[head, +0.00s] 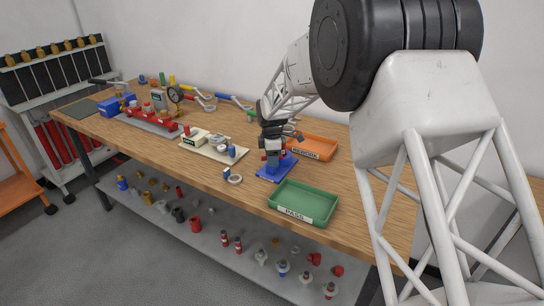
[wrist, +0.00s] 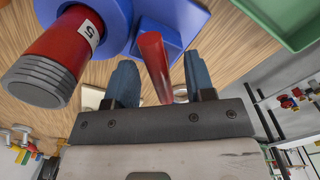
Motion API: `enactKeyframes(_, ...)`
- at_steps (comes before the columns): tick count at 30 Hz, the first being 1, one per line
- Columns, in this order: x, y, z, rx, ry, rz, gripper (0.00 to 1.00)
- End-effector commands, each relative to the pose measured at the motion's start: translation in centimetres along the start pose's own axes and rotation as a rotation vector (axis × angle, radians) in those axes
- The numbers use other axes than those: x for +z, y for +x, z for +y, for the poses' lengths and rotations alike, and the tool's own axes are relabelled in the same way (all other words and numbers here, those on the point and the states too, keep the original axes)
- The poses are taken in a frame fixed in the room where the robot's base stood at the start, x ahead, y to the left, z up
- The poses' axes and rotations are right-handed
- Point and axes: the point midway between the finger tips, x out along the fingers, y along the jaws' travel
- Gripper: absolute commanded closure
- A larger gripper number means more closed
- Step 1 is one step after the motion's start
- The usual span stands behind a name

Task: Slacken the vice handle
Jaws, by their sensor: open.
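A blue vice-like fixture on a flat blue base (head: 273,174) stands on the bench, mostly under my gripper (head: 274,146). In the wrist view its round blue body (wrist: 120,12) holds a red cylinder (wrist: 58,52) with a grey ribbed end and a label "5". A red bar (wrist: 154,62), which looks like the vice handle, points between the two blue-grey fingers of my gripper (wrist: 160,78). The fingers are open, one on each side of the bar, with gaps visible. Contact between bar and palm is hidden.
A green PASS tray (head: 303,203) is close in front, and an orange tray (head: 318,148) lies behind to the right. A small ring (head: 235,180), a cream board (head: 213,147) and a red manifold (head: 150,120) with a gauge are to the left.

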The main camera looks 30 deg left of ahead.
Motion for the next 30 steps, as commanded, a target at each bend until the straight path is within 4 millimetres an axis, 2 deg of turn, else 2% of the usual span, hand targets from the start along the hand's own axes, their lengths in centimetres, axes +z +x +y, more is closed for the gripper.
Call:
enactKeyframes(18, 0.0, -4.4, 0.0, 0.0, 0.0, 0.0, 0.51)
enactKeyframes(30, 0.0, -5.1, 0.0, 0.0, 0.0, 0.0, 0.51)
